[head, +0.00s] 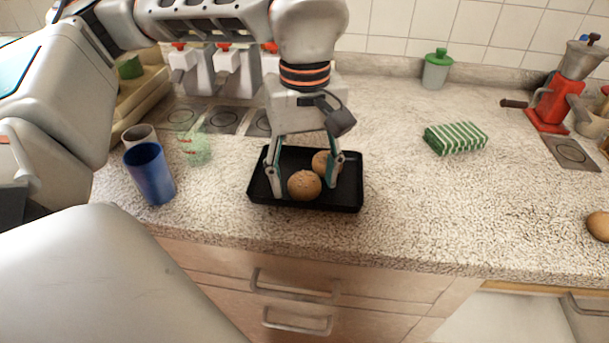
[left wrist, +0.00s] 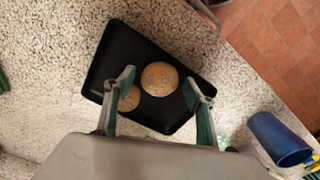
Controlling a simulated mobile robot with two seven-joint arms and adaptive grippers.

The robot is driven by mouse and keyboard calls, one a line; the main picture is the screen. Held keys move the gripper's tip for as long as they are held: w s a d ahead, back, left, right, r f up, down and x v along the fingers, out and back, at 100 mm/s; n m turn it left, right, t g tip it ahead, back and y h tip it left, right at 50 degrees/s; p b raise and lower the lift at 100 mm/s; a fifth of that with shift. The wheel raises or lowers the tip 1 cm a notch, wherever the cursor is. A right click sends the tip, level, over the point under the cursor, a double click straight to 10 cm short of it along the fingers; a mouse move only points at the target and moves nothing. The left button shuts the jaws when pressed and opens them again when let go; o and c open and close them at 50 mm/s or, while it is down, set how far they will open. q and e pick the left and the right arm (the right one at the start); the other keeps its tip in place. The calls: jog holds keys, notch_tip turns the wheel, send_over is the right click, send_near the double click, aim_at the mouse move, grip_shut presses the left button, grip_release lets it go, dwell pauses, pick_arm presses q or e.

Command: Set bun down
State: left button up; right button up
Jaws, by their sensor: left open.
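Two round brown buns lie in a black tray on the counter. The front bun (head: 304,185) sits between the fingers of my left gripper (head: 304,190) in the head view, and the other bun (head: 322,162) is behind it, partly hidden by a finger. The tray (head: 353,200) is shallow and rectangular. In the left wrist view, the fingers of my left gripper (left wrist: 160,92) are spread apart, with one bun (left wrist: 160,78) between and beyond them and the other bun (left wrist: 130,98) beside the left finger. My right gripper is not in view.
A blue cup (head: 150,175) and a greenish glass (head: 196,148) stand left of the tray. The counter between tray and cloth is clear.

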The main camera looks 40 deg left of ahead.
aim_at(305, 176)
pick_arm(q)
notch_tip(305, 176, up, 7)
jog(key=shift+f+p, duration=0.15)
jog(key=shift+p, duration=0.7)
notch_tip(305, 176, up, 5)
jog(key=shift+r+p, duration=0.15)
jog(key=shift+p, duration=0.45)
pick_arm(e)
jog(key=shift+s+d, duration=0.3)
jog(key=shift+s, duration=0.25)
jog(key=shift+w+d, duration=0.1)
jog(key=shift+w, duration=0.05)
